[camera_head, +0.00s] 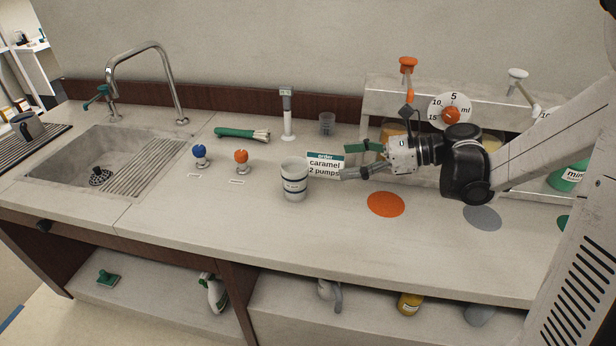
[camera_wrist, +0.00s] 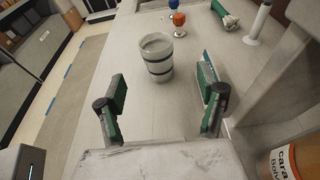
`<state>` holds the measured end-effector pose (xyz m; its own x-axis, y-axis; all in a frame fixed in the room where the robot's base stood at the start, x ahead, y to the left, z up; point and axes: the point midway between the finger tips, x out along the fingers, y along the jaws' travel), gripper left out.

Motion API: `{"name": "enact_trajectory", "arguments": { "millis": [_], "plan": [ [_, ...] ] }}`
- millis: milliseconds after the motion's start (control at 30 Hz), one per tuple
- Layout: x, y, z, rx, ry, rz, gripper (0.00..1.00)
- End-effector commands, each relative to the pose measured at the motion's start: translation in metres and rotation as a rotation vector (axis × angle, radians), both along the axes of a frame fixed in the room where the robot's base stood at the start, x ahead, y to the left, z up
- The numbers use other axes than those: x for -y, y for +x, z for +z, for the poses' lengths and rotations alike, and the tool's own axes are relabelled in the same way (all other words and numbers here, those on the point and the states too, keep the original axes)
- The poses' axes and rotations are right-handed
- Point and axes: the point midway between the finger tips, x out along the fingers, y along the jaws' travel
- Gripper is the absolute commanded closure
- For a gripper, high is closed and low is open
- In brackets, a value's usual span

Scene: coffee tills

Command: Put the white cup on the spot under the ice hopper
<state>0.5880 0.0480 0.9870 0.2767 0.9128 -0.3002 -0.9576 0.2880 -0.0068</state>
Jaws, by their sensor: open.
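The white cup (camera_head: 293,180) with dark bands stands upright on the counter (camera_head: 330,246), left of my gripper. It also shows in the wrist view (camera_wrist: 157,58), beyond the fingertips and roughly between them. My gripper (camera_head: 354,160) is open and empty, its green-padded fingers pointing left toward the cup but apart from it. Both fingers show in the wrist view (camera_wrist: 162,92). An orange spot (camera_head: 386,204), a grey spot (camera_head: 482,217) and part of a green spot (camera_head: 563,222) lie on the counter. I cannot make out an ice hopper.
An order card (camera_head: 325,165) reading "caramel 2 pumps" stands just behind the cup. Blue (camera_head: 200,155) and orange (camera_head: 241,160) knobbed tools, a green-handled brush (camera_head: 240,134) and a sink (camera_head: 105,160) are leftward. A pump rack (camera_head: 380,97) stands behind my gripper. The front counter is clear.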

Motion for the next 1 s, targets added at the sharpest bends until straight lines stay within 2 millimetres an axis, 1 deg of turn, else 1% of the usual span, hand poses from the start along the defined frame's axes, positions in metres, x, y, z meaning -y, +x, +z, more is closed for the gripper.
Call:
{"name": "enact_trajectory", "arguments": {
  "millis": [67, 133, 400, 500, 600, 833, 1000],
  "plan": [
    [-0.003, 0.002, -0.002, -0.006, 0.009, 0.001, 0.30],
    [-0.011, 0.003, -0.004, -0.007, 0.011, 0.002, 0.30],
    [-0.056, 0.016, -0.019, -0.005, 0.008, 0.003, 0.30],
    [-0.068, 0.020, -0.023, -0.006, 0.008, 0.003, 0.30],
    [-0.076, 0.022, -0.025, -0.006, 0.008, 0.002, 0.30],
    [-0.085, 0.023, -0.028, -0.006, 0.008, 0.001, 0.30],
    [-0.106, 0.024, -0.034, -0.004, 0.006, 0.002, 0.30]
  ]
}}
